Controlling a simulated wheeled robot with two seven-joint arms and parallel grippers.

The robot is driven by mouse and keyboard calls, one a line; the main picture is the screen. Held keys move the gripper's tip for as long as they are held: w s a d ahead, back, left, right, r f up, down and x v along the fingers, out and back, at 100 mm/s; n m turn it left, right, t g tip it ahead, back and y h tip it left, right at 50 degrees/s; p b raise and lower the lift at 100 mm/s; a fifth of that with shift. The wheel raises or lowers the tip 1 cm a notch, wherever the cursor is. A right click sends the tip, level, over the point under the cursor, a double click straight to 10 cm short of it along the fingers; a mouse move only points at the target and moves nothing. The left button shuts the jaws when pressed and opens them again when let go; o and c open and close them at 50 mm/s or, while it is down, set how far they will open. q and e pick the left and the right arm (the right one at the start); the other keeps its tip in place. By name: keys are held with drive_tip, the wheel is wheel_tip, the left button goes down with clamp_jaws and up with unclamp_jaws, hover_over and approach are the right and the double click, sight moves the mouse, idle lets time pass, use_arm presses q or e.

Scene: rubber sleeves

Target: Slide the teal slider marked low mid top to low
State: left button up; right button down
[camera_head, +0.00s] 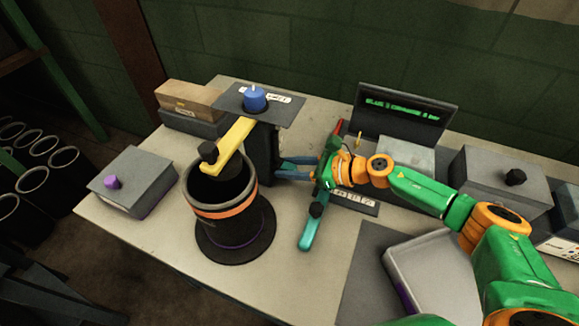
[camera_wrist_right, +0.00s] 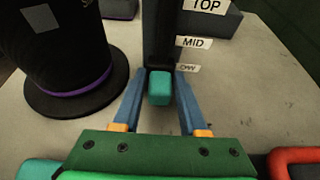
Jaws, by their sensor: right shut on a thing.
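The teal slider (camera_wrist_right: 159,88) shows in the right wrist view as a small block on the front of a dark upright post (camera_wrist_right: 160,40). White labels TOP (camera_wrist_right: 207,5), MID (camera_wrist_right: 193,42) and a partly covered LOW (camera_wrist_right: 187,68) run down beside the post. The slider is at about the height of the LOW label. My left gripper is not in view.
A black cylinder with an orange band (camera_head: 225,211) stands left of the post, under a yellow arm (camera_head: 236,143). A blue knob (camera_head: 255,98) sits on the plate above the post. A teal handle (camera_head: 308,232) lies near my right gripper. A grey tray (camera_head: 398,262) is at front right.

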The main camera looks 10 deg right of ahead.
sight(296, 169)
drive_tip(key=c, duration=0.8)
unclamp_jaws()
drive_tip(key=shift+s+f, duration=0.15)
drive_tip(key=shift+f, duration=0.1)
drive_tip(key=shift+c, duration=0.2)
drive_tip(key=shift+o, duration=1.2)
drive_tip(key=b+v, duration=0.1)
drive_tip(key=v, duration=0.6)
drive_tip(key=shift+f+b, duration=0.15)
drive_tip(key=shift+b, duration=0.2)
drive_tip(key=shift+d, duration=0.15)
